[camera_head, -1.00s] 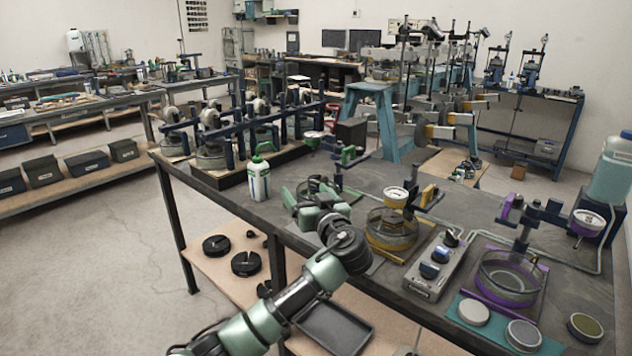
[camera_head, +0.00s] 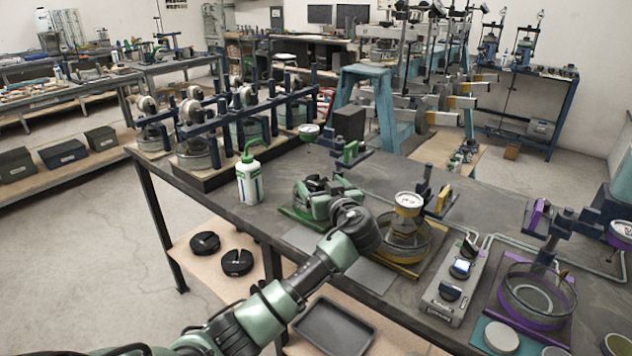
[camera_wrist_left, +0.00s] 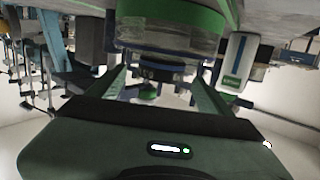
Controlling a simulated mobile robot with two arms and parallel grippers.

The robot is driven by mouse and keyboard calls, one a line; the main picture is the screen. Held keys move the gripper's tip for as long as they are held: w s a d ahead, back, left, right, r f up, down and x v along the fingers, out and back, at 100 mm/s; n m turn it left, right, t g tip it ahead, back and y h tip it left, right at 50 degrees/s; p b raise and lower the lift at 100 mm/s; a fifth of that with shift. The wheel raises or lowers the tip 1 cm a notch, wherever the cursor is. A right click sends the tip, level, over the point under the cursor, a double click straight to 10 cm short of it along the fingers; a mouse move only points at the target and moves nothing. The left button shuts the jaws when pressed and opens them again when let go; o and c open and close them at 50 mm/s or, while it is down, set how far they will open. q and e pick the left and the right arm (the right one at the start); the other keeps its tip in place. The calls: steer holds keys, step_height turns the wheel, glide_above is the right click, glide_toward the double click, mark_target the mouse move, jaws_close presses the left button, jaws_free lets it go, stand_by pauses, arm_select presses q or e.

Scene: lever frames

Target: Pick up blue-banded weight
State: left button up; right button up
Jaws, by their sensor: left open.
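Two black slotted weights, a left one (camera_head: 204,242) and a right one (camera_head: 237,262), lie on the bench's lower shelf, with no blue band visible. My left gripper (camera_head: 322,192) is open above the grey bench, at the green-based glass cell (camera_head: 296,214), partly hiding it. In the left wrist view the open fingers (camera_wrist_left: 160,78) have the cell's green rim and glass (camera_wrist_left: 172,32) close beyond them. I cannot tell whether they touch it. My right gripper is not in view.
A white bottle with a green cap (camera_head: 250,182) stands left of the gripper. A yellow-based cell with a dial (camera_head: 408,215), a grey control box (camera_head: 455,285) and a purple-based cell (camera_head: 537,293) stand to the right. A dark tray (camera_head: 335,327) lies on the lower shelf.

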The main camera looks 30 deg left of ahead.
mark_target(316, 178)
arm_select(q)
steer(key=x, duration=0.3)
steer(key=shift+w+a+f, duration=0.1)
steer(key=shift+a, duration=0.1)
steer(key=shift+c, duration=0.9)
steer(key=c, duration=1.5)
jaws_close()
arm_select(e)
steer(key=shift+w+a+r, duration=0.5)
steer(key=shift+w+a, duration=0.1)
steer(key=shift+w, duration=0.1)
